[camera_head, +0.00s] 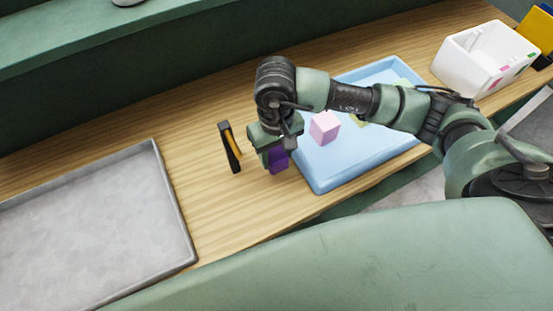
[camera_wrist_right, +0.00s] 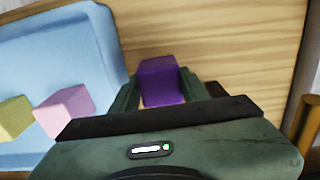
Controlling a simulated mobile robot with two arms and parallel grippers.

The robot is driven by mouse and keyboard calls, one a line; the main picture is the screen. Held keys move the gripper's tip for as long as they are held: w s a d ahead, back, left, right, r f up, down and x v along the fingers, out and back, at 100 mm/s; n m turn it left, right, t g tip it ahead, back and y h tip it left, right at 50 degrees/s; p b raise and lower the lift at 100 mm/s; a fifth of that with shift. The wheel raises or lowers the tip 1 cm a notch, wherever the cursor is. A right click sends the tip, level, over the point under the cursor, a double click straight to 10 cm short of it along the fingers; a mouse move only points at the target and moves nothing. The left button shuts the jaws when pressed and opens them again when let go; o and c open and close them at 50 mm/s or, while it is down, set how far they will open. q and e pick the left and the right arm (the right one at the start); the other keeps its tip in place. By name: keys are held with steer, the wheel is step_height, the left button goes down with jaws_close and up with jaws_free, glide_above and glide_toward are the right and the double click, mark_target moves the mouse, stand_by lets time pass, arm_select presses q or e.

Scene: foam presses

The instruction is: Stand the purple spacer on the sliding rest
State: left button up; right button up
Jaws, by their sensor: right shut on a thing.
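The purple spacer (camera_head: 278,160) is a small purple block held between the fingers of my right gripper (camera_head: 272,150), over the wooden table between the blue tray and a black-and-orange upright piece. In the right wrist view the purple spacer (camera_wrist_right: 162,80) sits between the two fingers of my right gripper (camera_wrist_right: 160,92), which are shut on it. I cannot tell whether its underside touches the table. I cannot tell for sure which thing is the sliding rest. My left gripper is not in view.
A blue tray (camera_head: 325,180) holds a pink block (camera_head: 324,127) and a yellow-green one, partly behind my arm. The narrow black-and-orange piece (camera_head: 230,147) stands just left of my gripper. A grey tray (camera_head: 172,200) lies at left, a white bin (camera_head: 465,73) at back right.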

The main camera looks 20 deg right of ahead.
mark_target(276, 165)
step_height(276, 165, down, 4)
steer(key=shift+p, duration=0.5)
steer(key=shift+f, duration=0.35)
steer(key=shift+f+b, duration=0.2)
steer(key=shift+b, duration=0.15)
steer(key=o, duration=1.4)
steer(key=shift+r, duration=0.1)
steer(key=shift+o, duration=0.2)
